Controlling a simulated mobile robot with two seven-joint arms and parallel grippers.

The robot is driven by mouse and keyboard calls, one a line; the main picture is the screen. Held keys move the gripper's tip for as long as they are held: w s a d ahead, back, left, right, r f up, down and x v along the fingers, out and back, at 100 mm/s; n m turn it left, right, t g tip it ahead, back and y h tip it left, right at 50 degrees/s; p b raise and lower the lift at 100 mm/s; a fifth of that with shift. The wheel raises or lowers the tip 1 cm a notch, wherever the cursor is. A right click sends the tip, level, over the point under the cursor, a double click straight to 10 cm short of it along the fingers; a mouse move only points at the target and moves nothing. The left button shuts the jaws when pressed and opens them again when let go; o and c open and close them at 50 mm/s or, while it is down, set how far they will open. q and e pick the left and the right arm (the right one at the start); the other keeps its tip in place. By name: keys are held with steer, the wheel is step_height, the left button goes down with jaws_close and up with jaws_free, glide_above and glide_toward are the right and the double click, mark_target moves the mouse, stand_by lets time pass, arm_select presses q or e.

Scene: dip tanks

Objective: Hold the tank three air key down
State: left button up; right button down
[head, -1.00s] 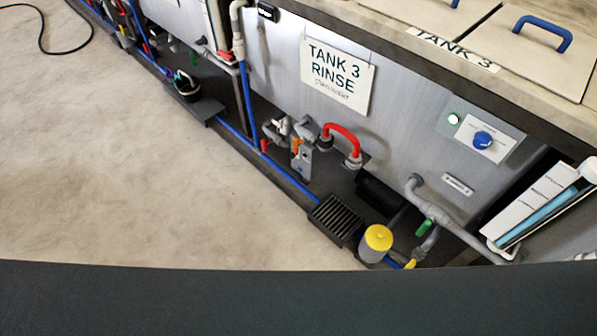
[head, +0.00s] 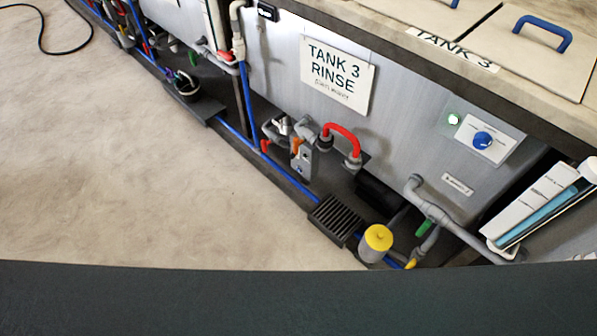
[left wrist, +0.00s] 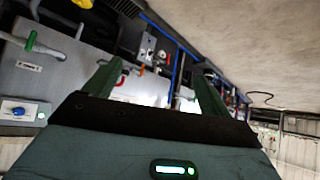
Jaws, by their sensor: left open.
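The tank three front (head: 400,130) fills the right half of the head view, with a "TANK 3 RINSE" sign (head: 337,75). Low on it is a small grey box (head: 303,161) with a blue spot, beside an orange lever (head: 296,147); I cannot tell for sure which part is the air key. The grey box also shows in the left wrist view (left wrist: 147,47), beyond the fingers. Neither gripper shows in the head view.
A red curved hose (head: 342,130) and a blue dial (head: 483,139) are on the tank front. A dark floor grate (head: 336,219) and a yellow-topped cylinder (head: 376,240) stand below.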

arm_select(q)
steer(key=shift+d, duration=0.1)
steer(key=c, duration=1.7)
jaws_close()
steer(key=shift+a, duration=0.2)
steer(key=shift+d, duration=0.2)
